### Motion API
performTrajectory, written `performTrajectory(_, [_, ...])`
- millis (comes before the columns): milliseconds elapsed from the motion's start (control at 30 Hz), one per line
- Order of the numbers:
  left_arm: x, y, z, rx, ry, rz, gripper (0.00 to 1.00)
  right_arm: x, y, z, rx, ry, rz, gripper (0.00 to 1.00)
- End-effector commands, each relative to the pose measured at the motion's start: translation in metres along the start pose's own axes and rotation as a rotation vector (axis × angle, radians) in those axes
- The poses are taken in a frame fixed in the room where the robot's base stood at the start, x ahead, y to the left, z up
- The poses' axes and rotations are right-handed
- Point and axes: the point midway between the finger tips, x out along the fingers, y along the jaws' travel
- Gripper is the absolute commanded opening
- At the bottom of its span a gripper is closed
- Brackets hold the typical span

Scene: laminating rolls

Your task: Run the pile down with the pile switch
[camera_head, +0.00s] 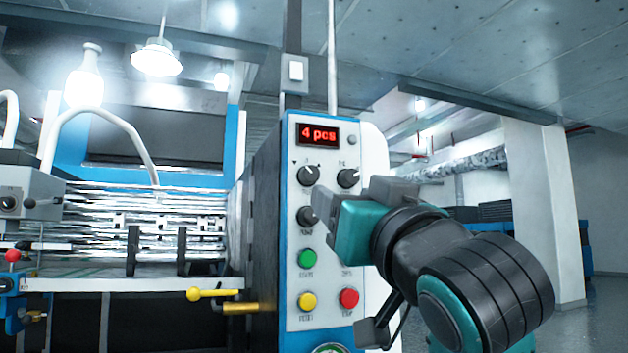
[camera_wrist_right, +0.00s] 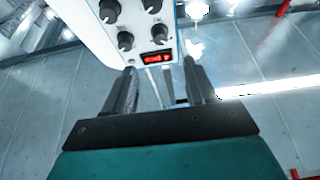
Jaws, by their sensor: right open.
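The control panel (camera_head: 328,275) stands upright on the machine's end, with a lit red display (camera_head: 318,134) reading "4 pcs". Below it, a black rotary switch (camera_head: 308,175) has small down and up arrows beside it and appears to be the pile switch; its label is too small to read. The same switch shows in the right wrist view (camera_wrist_right: 160,32), where the panel appears upside down. My right gripper (camera_head: 345,198) is in front of the panel, below the upper knobs. Its fingers are apart and empty in the wrist view (camera_wrist_right: 159,68). My left gripper is out of view.
Another knob (camera_head: 347,178) sits right of the switch and one (camera_head: 306,215) below it. Green (camera_head: 307,258), yellow (camera_head: 307,301) and red (camera_head: 348,298) buttons are lower down. A yellow-knobbed lever (camera_head: 195,294) and rollers (camera_head: 150,215) lie left of the panel.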

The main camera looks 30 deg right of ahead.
Motion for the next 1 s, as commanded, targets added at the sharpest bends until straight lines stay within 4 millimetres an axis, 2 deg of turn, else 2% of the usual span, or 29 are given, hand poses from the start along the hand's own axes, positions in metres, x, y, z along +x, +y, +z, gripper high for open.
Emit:
performTrajectory(200, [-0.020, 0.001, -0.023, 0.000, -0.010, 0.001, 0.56, 0.025, 0.000, -0.004, -0.005, -0.009, 0.001, 0.56])
performTrajectory(333, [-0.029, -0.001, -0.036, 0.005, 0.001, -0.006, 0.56, 0.034, 0.000, -0.005, -0.001, -0.008, 0.002, 0.56])
performTrajectory(600, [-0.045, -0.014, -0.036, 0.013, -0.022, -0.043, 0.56, 0.050, 0.000, -0.005, -0.003, -0.007, -0.002, 0.56])
performTrajectory(833, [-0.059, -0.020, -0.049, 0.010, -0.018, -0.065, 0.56, 0.075, 0.000, -0.004, -0.004, -0.007, 0.000, 0.56])
performTrajectory(1000, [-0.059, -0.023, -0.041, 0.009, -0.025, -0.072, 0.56, 0.102, 0.000, 0.000, -0.002, -0.003, 0.001, 0.56])
